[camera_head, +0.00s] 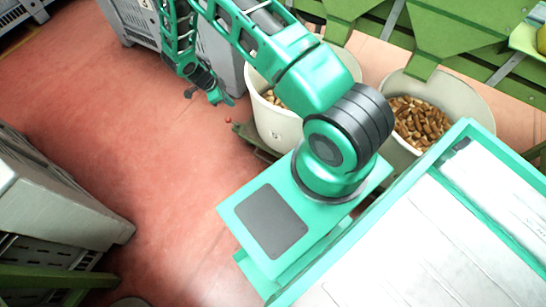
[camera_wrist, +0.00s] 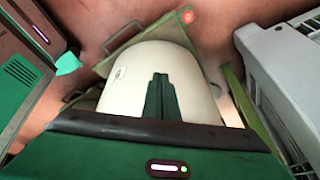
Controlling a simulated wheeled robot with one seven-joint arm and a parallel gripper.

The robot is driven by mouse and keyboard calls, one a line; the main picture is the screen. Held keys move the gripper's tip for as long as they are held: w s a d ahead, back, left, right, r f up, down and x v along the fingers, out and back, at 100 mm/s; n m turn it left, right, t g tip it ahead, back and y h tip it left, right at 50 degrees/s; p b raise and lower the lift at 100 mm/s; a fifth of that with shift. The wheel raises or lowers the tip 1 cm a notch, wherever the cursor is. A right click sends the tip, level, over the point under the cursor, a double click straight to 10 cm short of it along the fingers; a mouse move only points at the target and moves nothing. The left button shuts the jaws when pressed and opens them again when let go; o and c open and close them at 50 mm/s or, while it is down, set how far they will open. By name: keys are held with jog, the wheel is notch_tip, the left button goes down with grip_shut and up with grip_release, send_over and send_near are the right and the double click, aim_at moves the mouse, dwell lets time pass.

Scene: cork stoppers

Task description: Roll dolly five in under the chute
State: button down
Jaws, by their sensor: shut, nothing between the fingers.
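A white tub (camera_head: 277,125) with corks in it stands on a low dark green dolly (camera_head: 256,146), left of and partly hidden by my arm. A red knob (camera_head: 228,120) shows at the dolly's left side. In the wrist view the tub (camera_wrist: 150,62) bears a small dark mark I cannot read, and the dolly (camera_wrist: 130,36) and red knob (camera_wrist: 188,17) show around it. My gripper (camera_head: 220,98) is shut and empty, up and left of the knob, apart from it in the picture. Green chutes (camera_head: 440,38) hang at the back right.
A second white tub (camera_head: 455,92) full of corks stands right of my arm, below a chute. Grey crates (camera_head: 145,25) stand at the top left; one also shows at the right of the wrist view (camera_wrist: 283,70). A grey crate (camera_head: 50,205) stands at left. Red floor between is clear.

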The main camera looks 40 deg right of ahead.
jog(key=s+d+f+m+g+h, duration=0.1)
jog(key=s+f+m, duration=0.2)
jog(key=s+f, duration=0.45)
jog(key=s+d+f+m+h, duration=0.1)
jog(key=s+d+f+m, duration=0.2)
jog(key=f, duration=0.8)
jog(key=s+f+m+g, duration=0.1)
jog(key=s+f+m, duration=0.1)
jog(key=s+f, duration=0.55)
jog(key=w+x, duration=0.2)
jog(key=x, duration=0.8)
jog(key=shift+f, duration=0.25)
jog(key=shift+s, duration=0.1)
